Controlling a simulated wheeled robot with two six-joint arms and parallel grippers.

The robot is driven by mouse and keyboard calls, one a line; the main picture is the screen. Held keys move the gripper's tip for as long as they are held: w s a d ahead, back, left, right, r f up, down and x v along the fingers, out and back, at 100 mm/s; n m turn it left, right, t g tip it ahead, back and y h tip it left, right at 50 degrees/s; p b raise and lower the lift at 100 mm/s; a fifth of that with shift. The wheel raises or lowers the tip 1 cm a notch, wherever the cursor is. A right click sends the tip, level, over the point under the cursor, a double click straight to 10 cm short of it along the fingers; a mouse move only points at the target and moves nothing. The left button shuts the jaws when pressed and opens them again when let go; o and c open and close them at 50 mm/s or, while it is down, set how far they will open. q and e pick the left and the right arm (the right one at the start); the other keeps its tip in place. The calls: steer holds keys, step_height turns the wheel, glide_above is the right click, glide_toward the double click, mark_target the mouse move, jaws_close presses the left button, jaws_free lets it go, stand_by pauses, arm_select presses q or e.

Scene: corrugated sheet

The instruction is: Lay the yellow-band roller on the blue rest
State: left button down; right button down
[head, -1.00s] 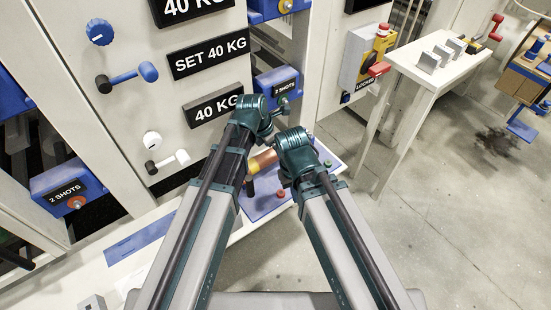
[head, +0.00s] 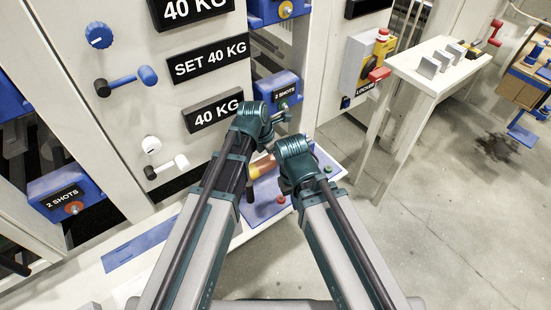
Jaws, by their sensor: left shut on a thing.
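The roller (head: 264,162) is a copper-coloured cylinder with a yellow band, partly hidden between my two wrists. My left gripper (head: 252,180) is shut on the roller, low in front of the machine; its dark jaw shows at the roller's left end, and my wrist hides much of it.
The white machine front (head: 160,60) with levers and 40 KG labels stands close at the left. A flat blue strip (head: 142,244) lies on the white ledge (head: 85,280). A white table (head: 420,68) with several grey wedges is at the upper right.

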arm_select(q)
steer(key=shift+r, duration=0.1)
stand_by(0.3)
step_height(320, 180, up, 10)
steer(key=p, duration=1)
steer(key=shift+a, duration=0.1)
